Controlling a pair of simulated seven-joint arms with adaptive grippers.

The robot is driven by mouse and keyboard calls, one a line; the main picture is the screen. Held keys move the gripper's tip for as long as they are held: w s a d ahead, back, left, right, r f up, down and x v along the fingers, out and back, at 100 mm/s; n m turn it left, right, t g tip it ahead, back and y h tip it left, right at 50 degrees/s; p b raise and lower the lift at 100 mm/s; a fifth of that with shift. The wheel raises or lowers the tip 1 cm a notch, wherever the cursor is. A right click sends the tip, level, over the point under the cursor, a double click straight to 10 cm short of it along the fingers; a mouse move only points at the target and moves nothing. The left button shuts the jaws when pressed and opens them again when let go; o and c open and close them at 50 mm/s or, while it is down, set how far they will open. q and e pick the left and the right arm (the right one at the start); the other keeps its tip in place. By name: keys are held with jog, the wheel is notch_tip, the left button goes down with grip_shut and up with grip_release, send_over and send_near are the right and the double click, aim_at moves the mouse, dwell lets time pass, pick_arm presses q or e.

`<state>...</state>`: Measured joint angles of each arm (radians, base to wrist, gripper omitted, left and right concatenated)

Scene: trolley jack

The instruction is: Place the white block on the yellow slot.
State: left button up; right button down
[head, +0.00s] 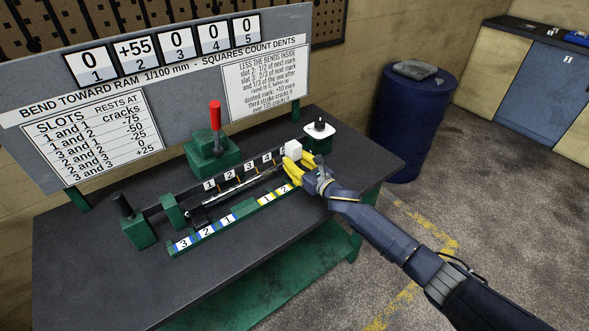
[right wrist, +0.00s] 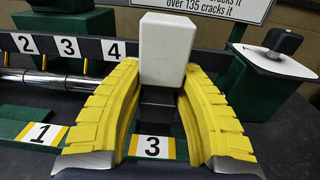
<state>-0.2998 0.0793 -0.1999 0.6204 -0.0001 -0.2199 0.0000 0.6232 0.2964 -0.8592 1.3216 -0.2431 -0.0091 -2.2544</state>
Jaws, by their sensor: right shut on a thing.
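The white block (head: 293,148) is upright between the yellow fingertips of my right gripper (head: 291,160). In the right wrist view the block (right wrist: 163,48) is gripped near its lower part, its top standing above the fingers. The green slot rail (head: 212,238) has blue-edged labels 3, 2, 1 on its left part and yellow-edged labels on its right part. Yellow-edged labels 1 (head: 266,198) and 2 (head: 284,189) show in the head view. Yellow-edged label 3 (right wrist: 152,147) shows between the fingers in the right wrist view. My left gripper is not in view.
Behind the rail lies a metal rod (head: 240,190) below number tags. A green block with a red-handled lever (head: 215,118) stands behind. A white plate with a black knob (head: 319,129) is at the right rear. The bench (head: 110,285) is clear at the front left.

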jog(key=shift+f, duration=1.75)
jog(key=shift+f, duration=0.15)
jog(key=c, duration=1)
grip_release()
jog(key=shift+f, duration=0.1)
jog(key=v, duration=1.2)
